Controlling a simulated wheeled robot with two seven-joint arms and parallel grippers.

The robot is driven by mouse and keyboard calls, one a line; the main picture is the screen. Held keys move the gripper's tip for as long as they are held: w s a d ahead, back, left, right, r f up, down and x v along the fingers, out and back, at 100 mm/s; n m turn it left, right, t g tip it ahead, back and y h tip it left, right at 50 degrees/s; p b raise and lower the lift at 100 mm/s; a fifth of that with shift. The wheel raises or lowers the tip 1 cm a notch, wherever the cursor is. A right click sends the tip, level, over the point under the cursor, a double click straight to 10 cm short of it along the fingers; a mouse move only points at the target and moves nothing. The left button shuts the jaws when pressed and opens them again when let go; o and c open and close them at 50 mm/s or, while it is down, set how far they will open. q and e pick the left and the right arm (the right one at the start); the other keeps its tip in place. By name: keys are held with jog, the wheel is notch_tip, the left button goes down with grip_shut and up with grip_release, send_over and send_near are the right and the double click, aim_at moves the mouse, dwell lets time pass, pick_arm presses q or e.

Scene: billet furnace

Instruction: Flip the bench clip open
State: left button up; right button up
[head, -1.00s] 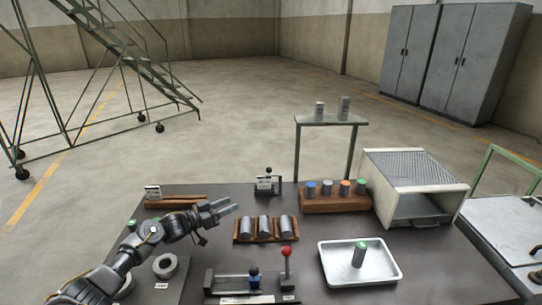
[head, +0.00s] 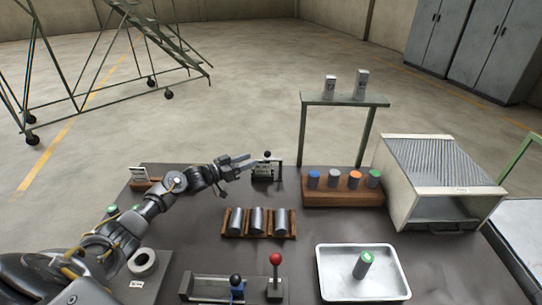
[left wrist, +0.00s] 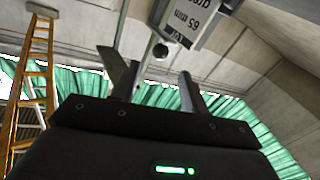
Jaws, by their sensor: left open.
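A small metal fixture with a black ball knob and a pale label (head: 264,171) stands at the back middle of the bench; I take it for the bench clip. My left gripper (head: 247,163) is open and empty, just left of the fixture, its fingers pointing toward it. In the left wrist view the open fingers of the gripper (left wrist: 156,84) show with a labelled plate (left wrist: 187,20) and a round knob (left wrist: 160,51) beyond them. I cannot tell whether the fingers touch the fixture. My right gripper is not in view.
A wooden rack with several coloured-top cylinders (head: 343,196) stands right of the fixture, a rack of three grey billets (head: 235,222) in front. A white tray (head: 325,279) holds a green-topped cylinder. A furnace box (head: 440,185) is at right. Levers (head: 275,263) stand at front.

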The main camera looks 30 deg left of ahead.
aim_at(268, 153)
pick_arm(q)
jog(key=b+x, duration=0.1)
jog(key=x, duration=0.1)
jog(key=b+x, duration=0.2)
jog(key=x, duration=0.1)
jog(key=b+x, duration=0.1)
jog(key=x, duration=0.1)
jog(key=shift+w+d+f, duration=0.15)
jog(key=shift+w+f, duration=0.15)
jog(key=shift+w+d+r+b, duration=0.15)
jog(key=shift+w+d+b, duration=0.1)
jog(key=shift+w+b, duration=0.25)
jog(key=shift+c, duration=0.5)
